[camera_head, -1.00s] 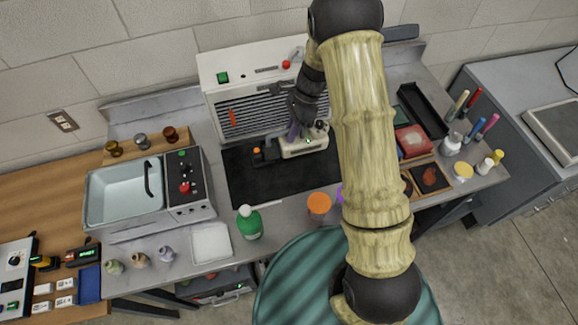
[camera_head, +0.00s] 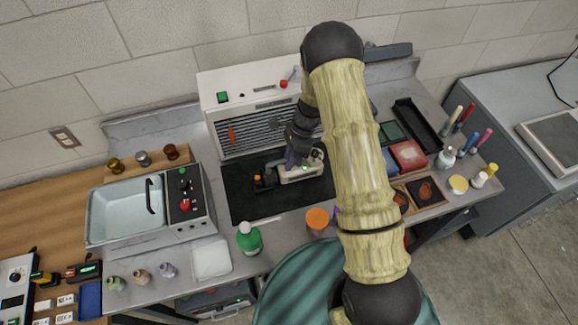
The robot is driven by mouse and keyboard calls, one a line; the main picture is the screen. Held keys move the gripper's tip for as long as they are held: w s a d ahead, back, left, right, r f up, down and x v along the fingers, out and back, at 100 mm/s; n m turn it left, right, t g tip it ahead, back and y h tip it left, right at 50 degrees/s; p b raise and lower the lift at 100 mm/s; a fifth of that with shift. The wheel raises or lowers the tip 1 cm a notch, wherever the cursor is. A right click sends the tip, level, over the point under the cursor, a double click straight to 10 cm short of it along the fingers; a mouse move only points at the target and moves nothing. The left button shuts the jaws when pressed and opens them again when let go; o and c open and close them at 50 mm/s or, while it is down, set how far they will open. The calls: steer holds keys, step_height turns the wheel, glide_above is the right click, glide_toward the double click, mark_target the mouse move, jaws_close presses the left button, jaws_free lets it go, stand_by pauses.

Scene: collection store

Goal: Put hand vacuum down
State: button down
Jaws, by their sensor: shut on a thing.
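The hand vacuum (camera_head: 306,171) is a small cream-and-black device with a green light, over the black mat (camera_head: 243,198) in front of the white louvred unit. My gripper (camera_head: 294,160) is shut on it from above, with purple-grey fingers at its upper left side. The vacuum lies about level, its dark end with an orange spot (camera_head: 259,178) to the left. I cannot tell whether its underside touches the mat. My arm hides part of the area to its right.
The white louvred unit (camera_head: 225,83) stands close behind. A green bottle (camera_head: 249,238) and an orange-lidded jar (camera_head: 317,220) stand in front of the mat. A sink (camera_head: 122,210) is at left; a red box (camera_head: 408,155) and tray (camera_head: 421,125) are at right. The front-left mat is bare.

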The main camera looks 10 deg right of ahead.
step_height(320, 180, down, 3)
steer(key=shift+s+r+p, duration=0.1)
steer(key=shift+r+p, duration=0.05)
steer(key=shift+p, duration=0.55)
steer(key=shift+f, duration=0.55)
steer(key=shift+f, duration=0.2)
steer(key=c, duration=1.4)
jaws_free()
steer(key=shift+d, duration=0.1)
